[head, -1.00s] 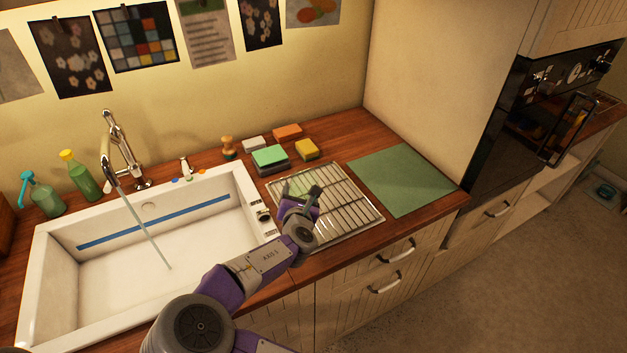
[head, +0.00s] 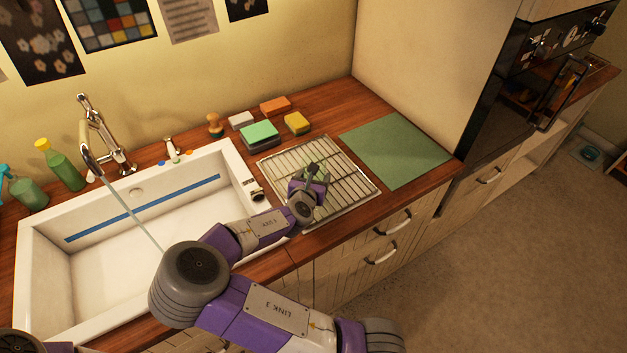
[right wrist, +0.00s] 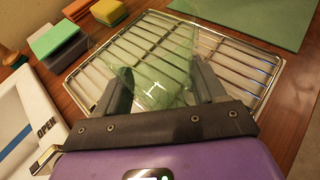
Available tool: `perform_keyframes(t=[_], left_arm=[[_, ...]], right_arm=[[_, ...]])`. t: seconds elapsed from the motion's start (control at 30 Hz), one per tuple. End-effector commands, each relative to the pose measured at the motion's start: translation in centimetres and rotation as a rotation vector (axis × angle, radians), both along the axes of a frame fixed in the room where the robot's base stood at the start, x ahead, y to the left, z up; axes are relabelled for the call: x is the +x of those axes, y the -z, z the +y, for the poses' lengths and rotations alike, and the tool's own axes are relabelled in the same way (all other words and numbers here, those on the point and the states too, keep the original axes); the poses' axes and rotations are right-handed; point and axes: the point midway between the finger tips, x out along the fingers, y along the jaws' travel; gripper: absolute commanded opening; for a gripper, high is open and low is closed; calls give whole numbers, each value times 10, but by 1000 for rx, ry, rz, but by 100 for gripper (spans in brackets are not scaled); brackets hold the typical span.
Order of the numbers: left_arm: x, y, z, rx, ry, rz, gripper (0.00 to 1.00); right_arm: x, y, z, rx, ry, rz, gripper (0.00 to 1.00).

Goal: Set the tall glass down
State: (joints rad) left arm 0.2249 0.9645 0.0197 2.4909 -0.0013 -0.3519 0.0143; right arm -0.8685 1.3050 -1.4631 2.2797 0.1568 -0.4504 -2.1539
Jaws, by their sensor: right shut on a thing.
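The tall glass (right wrist: 165,72) is clear with a green tint. In the right wrist view it is between the two fingers of my right gripper (right wrist: 160,84), which is shut on it. It looks tilted in that view, over the wire drying rack (right wrist: 90,80). In the head view my right gripper (head: 313,177) is over the middle of the rack (head: 352,194), and the glass is mostly hidden by the gripper. I cannot tell whether the glass touches the rack wires. My left gripper is not in view.
The white sink (head: 225,270) with running water from the tap (head: 95,140) is left of the rack. Sponges (head: 259,133) lie behind it. A bare green mat (head: 398,150) is to the right. The counter's front edge is close to the rack.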

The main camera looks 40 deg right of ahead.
Motion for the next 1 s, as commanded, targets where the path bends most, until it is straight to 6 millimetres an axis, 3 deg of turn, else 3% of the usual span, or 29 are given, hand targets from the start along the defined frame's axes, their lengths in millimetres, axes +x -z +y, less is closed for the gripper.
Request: perform_keyframes(t=[0.37, 0.4, 0.57, 0.9, 1.0], left_arm=[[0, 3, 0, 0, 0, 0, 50], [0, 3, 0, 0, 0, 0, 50], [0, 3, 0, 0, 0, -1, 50], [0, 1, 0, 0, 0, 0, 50], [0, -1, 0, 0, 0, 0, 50]], right_arm=[[1, 8, 0, -1, -1, -2, 31], [0, 9, 0, -1, -1, 0, 71], [0, 8, 0, -1, -1, -1, 95], [0, 4, 0, 1, -1, -3, 95], [-5, 1, 8, -1, -3, -1, 95]])
